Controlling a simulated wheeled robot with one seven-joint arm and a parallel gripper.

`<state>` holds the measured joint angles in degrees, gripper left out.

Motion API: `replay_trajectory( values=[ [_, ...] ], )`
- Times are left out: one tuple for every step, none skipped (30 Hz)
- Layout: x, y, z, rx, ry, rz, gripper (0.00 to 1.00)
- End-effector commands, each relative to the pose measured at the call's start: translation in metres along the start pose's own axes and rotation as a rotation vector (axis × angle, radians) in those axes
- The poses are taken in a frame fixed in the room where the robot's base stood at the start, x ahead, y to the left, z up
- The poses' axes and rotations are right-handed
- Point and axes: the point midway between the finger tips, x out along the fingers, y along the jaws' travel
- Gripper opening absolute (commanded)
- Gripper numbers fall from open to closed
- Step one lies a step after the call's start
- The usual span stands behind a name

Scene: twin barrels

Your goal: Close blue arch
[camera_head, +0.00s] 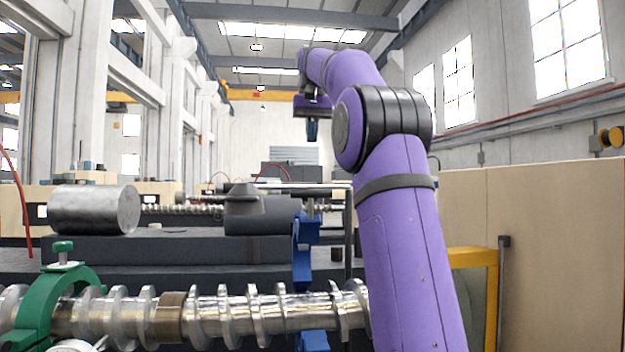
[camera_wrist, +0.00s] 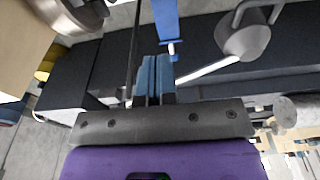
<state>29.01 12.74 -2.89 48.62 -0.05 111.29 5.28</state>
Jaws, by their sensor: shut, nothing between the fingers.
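The blue arch (camera_head: 303,250) stands raised behind the silver screw shaft (camera_head: 240,316), with a blue lower part (camera_head: 313,341) below the shaft. The shaft hides part of where they join. In the wrist view the blue arch (camera_wrist: 166,22) shows as a blue bar just beyond my fingertips. My gripper (camera_head: 312,138) is high above the arch and apart from it, pointing down. Its blue fingers also show in the wrist view (camera_wrist: 153,62), shut together and empty.
A green arch (camera_head: 36,310) with a knob on top spans the shaft at the left. A metal cylinder (camera_head: 95,210) and a dark grey block with a cone-shaped part (camera_head: 243,203) lie behind. A beige panel (camera_head: 560,260) and yellow frame (camera_head: 474,258) stand right of my arm.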

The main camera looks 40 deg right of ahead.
Motion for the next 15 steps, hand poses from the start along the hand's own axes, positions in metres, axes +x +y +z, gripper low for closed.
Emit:
replay_trajectory(
  values=[
    [0.006, 0.0, 0.001, 0.0, -0.004, 0.0, 0.0],
    [0.01, 0.0, 0.001, 0.0, -0.003, 0.0, 0.0],
    [0.015, 0.0, 0.001, 0.0, -0.003, 0.0, 0.0],
    [0.02, 0.0, 0.001, 0.0, -0.003, 0.0, 0.0],
    [0.024, 0.0, 0.001, 0.0, -0.003, 0.0, 0.0],
    [0.029, 0.0, 0.001, -0.001, -0.003, 0.0, 0.0],
    [0.034, 0.0, 0.001, -0.001, -0.003, 0.0, 0.0],
    [0.038, 0.0, 0.001, -0.001, -0.003, 0.0, 0.0],
    [0.045, 0.0, 0.001, -0.001, -0.003, 0.0, 0.0],
    [0.049, 0.0, 0.001, -0.001, -0.003, 0.0, 0.0],
    [0.054, 0.0, 0.001, -0.001, -0.002, 0.0, 0.0],
    [0.061, 0.0, 0.001, -0.001, -0.004, 0.0, 0.0],
    [0.066, 0.0, 0.001, -0.001, -0.003, 0.0, 0.0],
    [0.072, 0.0, 0.001, -0.001, -0.003, 0.0, 0.0],
    [0.079, 0.0, 0.001, -0.001, -0.003, 0.0, 0.0]
  ],
)
